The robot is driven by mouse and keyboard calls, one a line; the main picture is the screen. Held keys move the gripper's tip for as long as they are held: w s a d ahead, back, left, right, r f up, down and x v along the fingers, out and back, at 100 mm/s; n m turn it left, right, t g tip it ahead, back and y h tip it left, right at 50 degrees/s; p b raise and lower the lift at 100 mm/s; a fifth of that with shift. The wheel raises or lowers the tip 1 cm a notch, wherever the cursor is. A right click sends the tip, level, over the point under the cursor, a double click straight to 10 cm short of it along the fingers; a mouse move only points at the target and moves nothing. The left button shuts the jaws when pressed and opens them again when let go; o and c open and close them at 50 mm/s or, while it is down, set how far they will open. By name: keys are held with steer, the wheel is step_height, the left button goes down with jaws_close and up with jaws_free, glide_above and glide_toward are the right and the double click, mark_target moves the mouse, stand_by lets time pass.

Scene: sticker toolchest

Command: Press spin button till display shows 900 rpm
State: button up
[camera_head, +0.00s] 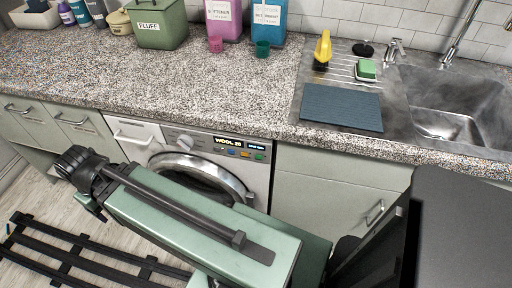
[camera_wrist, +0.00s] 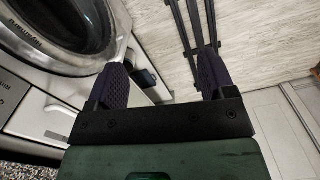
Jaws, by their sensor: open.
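The washing machine (camera_head: 207,172) is built in under the counter. Its display (camera_head: 228,142) reads "WOOL 20". A smaller display (camera_head: 257,146) to its right has text too small to read. A row of small coloured buttons, with an orange one (camera_head: 245,154) and a green one (camera_head: 259,157), sits below; I cannot read which is spin. In the wrist view my gripper (camera_wrist: 162,72) is open and empty, its two dark fingers apart over the floor. The machine's round door (camera_wrist: 70,30) is at the upper left there. In the head view my arm covers the machine's lower part.
A granite counter (camera_head: 130,90) runs above the machine, with a green fluff bin (camera_head: 158,25) at the back. A sink (camera_head: 455,105) is at right. A cabinet (camera_head: 320,195) adjoins the machine's right. Wooden floor (camera_wrist: 260,40) lies clear beyond the black rail (camera_head: 60,255).

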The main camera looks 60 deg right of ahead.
jaws_close()
stand_by(1.5)
